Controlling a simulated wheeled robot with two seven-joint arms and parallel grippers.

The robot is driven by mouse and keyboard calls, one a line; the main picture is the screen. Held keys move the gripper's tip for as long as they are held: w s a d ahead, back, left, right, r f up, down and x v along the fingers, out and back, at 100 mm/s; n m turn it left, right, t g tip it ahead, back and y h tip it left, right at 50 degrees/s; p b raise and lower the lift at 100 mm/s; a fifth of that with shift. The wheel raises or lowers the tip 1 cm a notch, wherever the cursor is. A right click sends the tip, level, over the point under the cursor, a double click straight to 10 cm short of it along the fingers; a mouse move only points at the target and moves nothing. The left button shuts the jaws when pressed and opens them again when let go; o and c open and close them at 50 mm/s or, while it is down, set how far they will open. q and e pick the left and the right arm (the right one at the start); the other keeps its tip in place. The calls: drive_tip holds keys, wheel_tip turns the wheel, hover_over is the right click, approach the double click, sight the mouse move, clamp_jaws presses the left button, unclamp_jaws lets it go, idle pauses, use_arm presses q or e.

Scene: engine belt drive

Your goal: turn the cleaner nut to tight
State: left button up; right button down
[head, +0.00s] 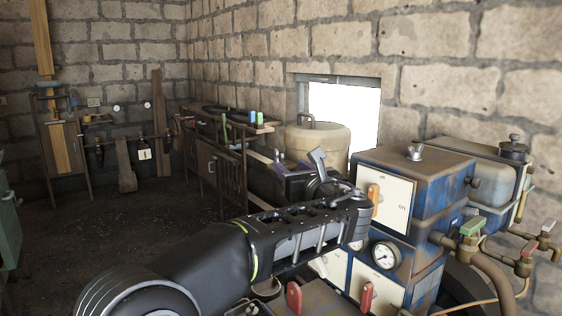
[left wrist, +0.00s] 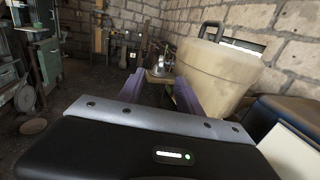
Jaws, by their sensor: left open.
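My left gripper (head: 299,162) reaches in from the lower left, its fingers in front of the cream tank. In the left wrist view the left gripper (left wrist: 158,86) is open, with nothing between its two purple-grey fingers. A small silver wing-shaped knob (head: 416,152) stands on top of the blue engine housing (head: 442,182), to the right of my gripper and apart from it. It may be the cleaner nut; I cannot tell for sure, nor how tight it is. It is not recognisable in the left wrist view. My right gripper is not in view.
The cream tank (head: 318,140) is close beside my left gripper; it also shows in the left wrist view (left wrist: 228,50). A white switch panel (head: 398,198), a gauge (head: 386,255) and red levers (head: 367,298) are on the engine's front. Brass valves (head: 467,243) stand at right. A bench (head: 215,150) stands behind.

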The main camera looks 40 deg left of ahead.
sight(282, 160)
use_arm(q)
drive_tip(key=p+x, duration=0.1)
drive_tip(key=x, duration=0.5)
drive_tip(key=shift+w+a+r+p, duration=0.1)
drive_tip(key=shift+w+a+p, duration=0.1)
drive_tip(key=shift+p, duration=0.15)
drive_tip(key=shift+w+a, duration=0.25)
drive_tip(key=shift+a, duration=0.25)
clamp_jaws()
